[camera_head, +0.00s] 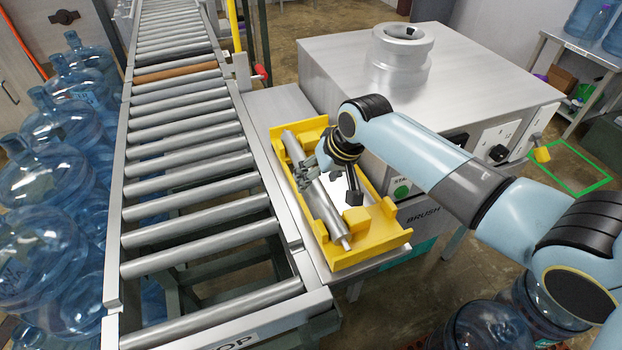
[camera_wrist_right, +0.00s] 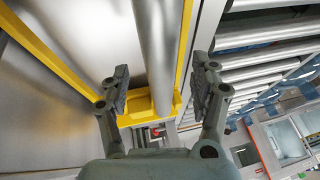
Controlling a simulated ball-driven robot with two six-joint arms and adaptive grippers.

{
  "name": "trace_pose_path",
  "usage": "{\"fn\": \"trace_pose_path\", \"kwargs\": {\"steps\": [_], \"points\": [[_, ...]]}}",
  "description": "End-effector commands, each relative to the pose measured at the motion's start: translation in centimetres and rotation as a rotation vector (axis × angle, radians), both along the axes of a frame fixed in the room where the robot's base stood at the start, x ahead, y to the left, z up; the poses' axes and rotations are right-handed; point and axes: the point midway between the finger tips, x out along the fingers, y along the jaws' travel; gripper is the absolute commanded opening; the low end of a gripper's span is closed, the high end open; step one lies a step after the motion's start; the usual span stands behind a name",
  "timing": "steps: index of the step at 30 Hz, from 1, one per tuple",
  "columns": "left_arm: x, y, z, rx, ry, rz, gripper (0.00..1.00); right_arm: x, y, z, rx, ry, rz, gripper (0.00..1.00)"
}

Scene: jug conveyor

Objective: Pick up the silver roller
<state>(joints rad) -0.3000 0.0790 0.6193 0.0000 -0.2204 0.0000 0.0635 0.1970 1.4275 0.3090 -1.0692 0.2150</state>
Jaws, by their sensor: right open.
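The silver roller (camera_head: 327,213) lies lengthwise in a yellow tray (camera_head: 376,248), on the tray's left side beside the conveyor. My right gripper (camera_head: 308,176) is at the roller's middle part in the head view and hides a piece of it. In the right wrist view the roller (camera_wrist_right: 154,50) runs between the two open fingers of my right gripper (camera_wrist_right: 162,88), with a gap visible on each side. Whether a finger touches it cannot be told. My left gripper is not in view.
The roller conveyor (camera_head: 190,160) runs along the left, with one brown roller (camera_head: 176,71) in it and open gaps near its front. A metal cabinet (camera_head: 460,70) stands at the back right. Blue water jugs (camera_head: 50,230) crowd the far left and more stand at the lower right.

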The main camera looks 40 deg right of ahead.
Motion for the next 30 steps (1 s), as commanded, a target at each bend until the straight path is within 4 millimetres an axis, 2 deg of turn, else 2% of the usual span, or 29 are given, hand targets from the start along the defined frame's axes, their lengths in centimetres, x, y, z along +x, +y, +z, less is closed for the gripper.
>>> {"fn": "trace_pose_path", "kwargs": {"steps": [3, 6, 14, 28, 30], "points": [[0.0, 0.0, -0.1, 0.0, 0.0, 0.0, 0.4, 0.8, 0.2, -1.5, 0.0, 0.0, -0.001, 0.63], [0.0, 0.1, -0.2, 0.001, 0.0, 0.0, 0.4, 1.1, 0.3, -2.3, 0.0, 0.0, 0.0, 0.63], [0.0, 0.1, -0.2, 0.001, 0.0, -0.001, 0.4, 1.2, 0.3, -2.4, -0.001, -0.001, 0.001, 0.61], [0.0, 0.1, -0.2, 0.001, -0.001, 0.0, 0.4, 1.1, 0.2, -2.4, -0.002, -0.001, 0.0, 0.0], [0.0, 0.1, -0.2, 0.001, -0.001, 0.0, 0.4, 1.1, 0.2, -2.4, -0.002, -0.001, 0.0, 0.0]]}}
